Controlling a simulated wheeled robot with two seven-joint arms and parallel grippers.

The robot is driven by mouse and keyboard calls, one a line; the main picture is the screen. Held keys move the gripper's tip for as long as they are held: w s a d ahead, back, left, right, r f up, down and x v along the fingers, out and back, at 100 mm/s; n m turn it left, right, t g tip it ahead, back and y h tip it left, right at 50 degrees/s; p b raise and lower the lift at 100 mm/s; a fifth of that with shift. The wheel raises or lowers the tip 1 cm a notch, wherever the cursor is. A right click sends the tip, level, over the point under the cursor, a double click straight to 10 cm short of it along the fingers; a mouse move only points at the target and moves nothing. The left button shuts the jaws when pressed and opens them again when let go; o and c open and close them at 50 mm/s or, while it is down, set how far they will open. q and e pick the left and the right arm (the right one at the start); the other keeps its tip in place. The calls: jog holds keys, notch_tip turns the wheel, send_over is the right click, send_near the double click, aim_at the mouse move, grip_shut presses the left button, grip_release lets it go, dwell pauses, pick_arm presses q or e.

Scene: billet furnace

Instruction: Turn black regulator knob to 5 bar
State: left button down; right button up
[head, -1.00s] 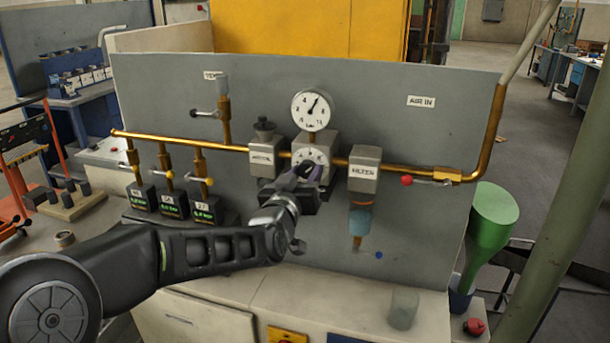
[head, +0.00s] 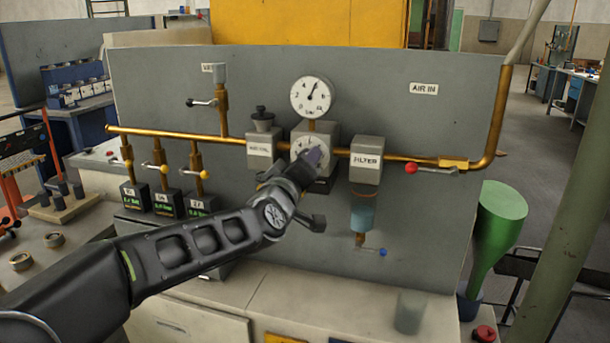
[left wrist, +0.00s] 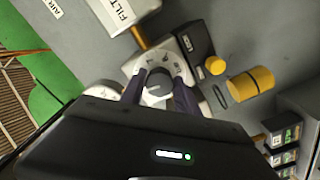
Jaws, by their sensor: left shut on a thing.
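The regulator block (head: 327,136) sits on the brass pipe, with a white dial face (head: 301,150) on its front. The round pressure gauge (head: 311,97) stands above it; its needle points up and slightly right. My left gripper (head: 312,166) is at the dial and hides the knob in the head view. In the left wrist view the gripper (left wrist: 158,78) is shut on the regulator knob (left wrist: 155,90), one dark finger on each side. The knob looks dark grey there, with the marked dial (left wrist: 167,61) behind it. The knob's exact setting cannot be read. My right gripper is not in view.
The filter (head: 365,160) with its bowl (head: 362,213) hangs just right of the regulator, and a labelled block (head: 262,150) with a dark cap sits left. A red-ended valve handle (head: 430,170) is further right. Several yellow-handled valves are left. The panel below is mostly clear.

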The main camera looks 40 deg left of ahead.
pick_arm(q)
jog(key=shift+n+b, duration=0.45)
jog(key=shift+n, duration=0.35)
jog(key=c, duration=0.9)
grip_release()
jog(key=v, duration=0.7)
jog(key=shift+s+d, duration=0.15)
jog(key=shift+s, duration=0.25)
